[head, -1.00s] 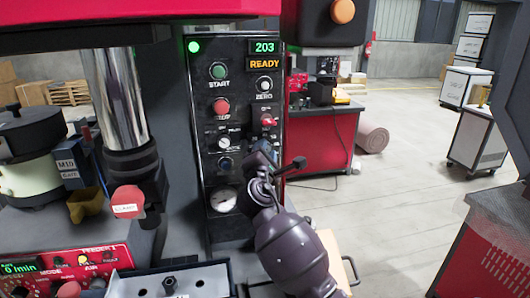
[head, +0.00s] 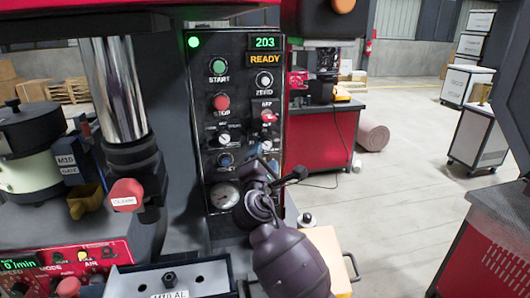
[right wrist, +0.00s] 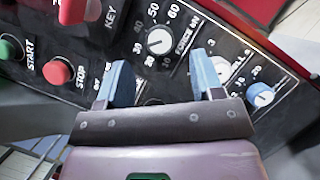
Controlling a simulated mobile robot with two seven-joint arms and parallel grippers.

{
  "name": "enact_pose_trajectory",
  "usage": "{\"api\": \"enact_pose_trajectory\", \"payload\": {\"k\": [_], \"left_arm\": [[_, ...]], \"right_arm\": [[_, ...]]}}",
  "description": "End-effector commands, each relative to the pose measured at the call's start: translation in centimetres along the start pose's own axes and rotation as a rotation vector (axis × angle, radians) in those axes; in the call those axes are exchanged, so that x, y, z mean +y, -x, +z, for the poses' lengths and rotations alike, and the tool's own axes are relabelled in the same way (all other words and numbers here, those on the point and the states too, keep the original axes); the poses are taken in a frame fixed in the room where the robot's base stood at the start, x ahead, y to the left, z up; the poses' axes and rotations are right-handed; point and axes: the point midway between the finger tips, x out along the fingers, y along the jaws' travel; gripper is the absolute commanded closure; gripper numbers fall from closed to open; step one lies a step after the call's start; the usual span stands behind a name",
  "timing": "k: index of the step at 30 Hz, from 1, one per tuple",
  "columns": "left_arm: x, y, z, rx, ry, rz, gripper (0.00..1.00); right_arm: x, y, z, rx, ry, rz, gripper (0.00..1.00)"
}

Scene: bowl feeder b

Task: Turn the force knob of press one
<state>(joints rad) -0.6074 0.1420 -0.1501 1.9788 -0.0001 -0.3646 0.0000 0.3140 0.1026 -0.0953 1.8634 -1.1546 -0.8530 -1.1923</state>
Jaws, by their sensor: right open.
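Press one's black control panel (head: 242,116) stands mid-view in the head view. The force knob, a white dial knob (right wrist: 159,41) marked FORCE kN, shows in the right wrist view, its pointer at the scale's lower part. In the head view it seems to be the small knob (head: 267,144) under the red key switch. My right gripper (right wrist: 163,78) is open, with blue-grey fingers apart and nothing held. Its fingertips appear just short of the force knob, which shows beyond the gap. In the head view the gripper (head: 272,172) is before the panel's lower right. My left gripper is not in view.
A red key switch (right wrist: 72,10), a red STOP button (right wrist: 60,72) and a blue knob (right wrist: 260,95) surround the area. A pressure gauge (head: 224,196) sits lower on the panel. A red clamp knob (head: 127,194) and feeder stand left.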

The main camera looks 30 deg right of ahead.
Motion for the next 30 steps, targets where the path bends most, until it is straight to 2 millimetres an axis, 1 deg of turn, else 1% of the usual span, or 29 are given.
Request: {"api": "enact_pose_trajectory", "payload": {"k": [1, 6, 9, 12, 17, 30], "left_arm": [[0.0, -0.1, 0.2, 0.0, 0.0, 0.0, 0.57], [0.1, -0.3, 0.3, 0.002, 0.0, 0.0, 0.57], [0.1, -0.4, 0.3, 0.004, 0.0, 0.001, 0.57], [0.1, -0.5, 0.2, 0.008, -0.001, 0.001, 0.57], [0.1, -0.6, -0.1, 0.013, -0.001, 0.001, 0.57], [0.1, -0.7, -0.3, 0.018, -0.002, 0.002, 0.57]], "right_arm": [[-0.2, 1.1, 0.0, 0.0, -0.001, -0.002, 0.39], [-0.1, 3.9, 0.0, 0.0, -0.001, -0.001, 0.39], [-0.1, 5.1, 0.0, 0.0, -0.001, -0.001, 0.39], [-0.1, 5.8, 0.0, 0.0, 0.0, -0.001, 0.39], [0.0, 6.2, 0.1, -0.001, 0.001, 0.0, 0.39], [0.0, 6.2, 0.1, -0.001, 0.001, 0.0, 0.39]]}}
